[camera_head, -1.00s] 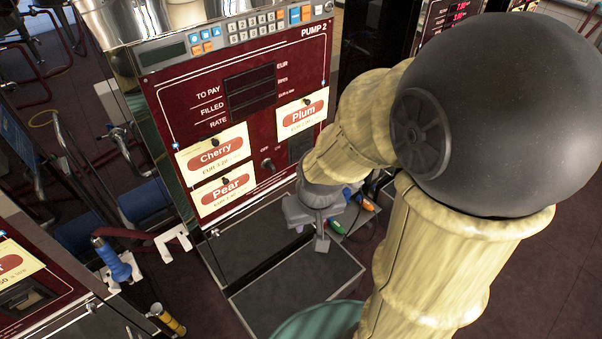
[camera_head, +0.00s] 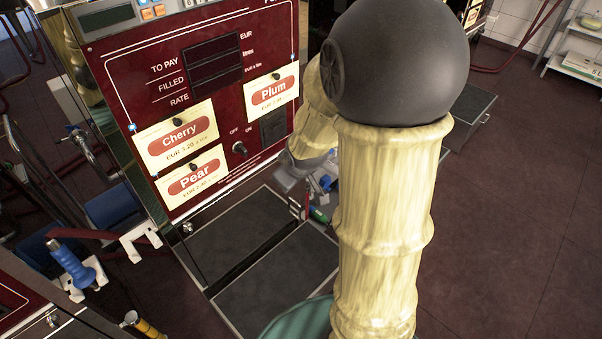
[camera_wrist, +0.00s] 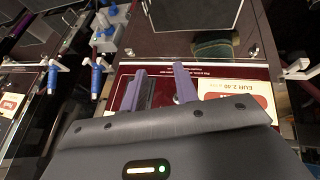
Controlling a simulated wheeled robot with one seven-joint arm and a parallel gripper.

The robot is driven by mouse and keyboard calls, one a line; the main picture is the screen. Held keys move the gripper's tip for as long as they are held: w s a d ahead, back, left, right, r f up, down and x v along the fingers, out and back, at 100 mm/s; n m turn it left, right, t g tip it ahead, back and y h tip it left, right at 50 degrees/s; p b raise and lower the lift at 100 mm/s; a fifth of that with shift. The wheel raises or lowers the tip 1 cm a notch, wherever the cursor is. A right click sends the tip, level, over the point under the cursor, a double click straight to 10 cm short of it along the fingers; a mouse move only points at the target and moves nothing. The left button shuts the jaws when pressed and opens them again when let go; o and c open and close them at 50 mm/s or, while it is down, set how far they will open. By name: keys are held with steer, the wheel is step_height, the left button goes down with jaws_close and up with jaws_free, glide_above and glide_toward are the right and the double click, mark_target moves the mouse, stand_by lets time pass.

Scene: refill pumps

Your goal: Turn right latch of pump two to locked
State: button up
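Pump two's dark red panel (camera_head: 140,90) faces me in the head view, with Cherry, Pear and Plum labels. Its lower edge appears upside down in the wrist view (camera_wrist: 225,72). Two small metal latches sit just beyond that edge. Pump two's right latch (camera_wrist: 129,51) is at picture left and its left latch (camera_wrist: 253,51) at picture right. Their exact turn is too small to tell. My gripper (camera_head: 293,182) is at the panel's lower right, partly hidden by my arm. Its purple fingers (camera_wrist: 160,88) are apart and empty, not touching the right latch.
An off/on knob (camera_head: 239,148) sits on the panel. A blue-handled nozzle (camera_head: 72,264) hangs on a white bracket at left. A dark platform (camera_head: 275,280) lies below.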

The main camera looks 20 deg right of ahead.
steer(key=w+d+f+n+t+b, duration=0.45)
steer(key=w+d+f+b, duration=0.25)
steer(key=w+f+b, duration=0.25)
steer(key=d+f+n+t+y+b, duration=0.6)
steer(key=d+f+n+y+b, duration=0.1)
steer(key=d+f+n+b, duration=0.6)
step_height(320, 180, down, 2)
steer(key=b, duration=0.4)
steer(key=shift+d+f, duration=0.15)
steer(key=shift+f, duration=0.05)
steer(key=shift+w+b, duration=0.15)
steer(key=shift+b, duration=0.15)
steer(key=b+x, duration=0.3)
steer(key=x, duration=1.4)
steer(key=shift+w, duration=0.2)
steer(key=shift+r, duration=0.15)
jaws_close()
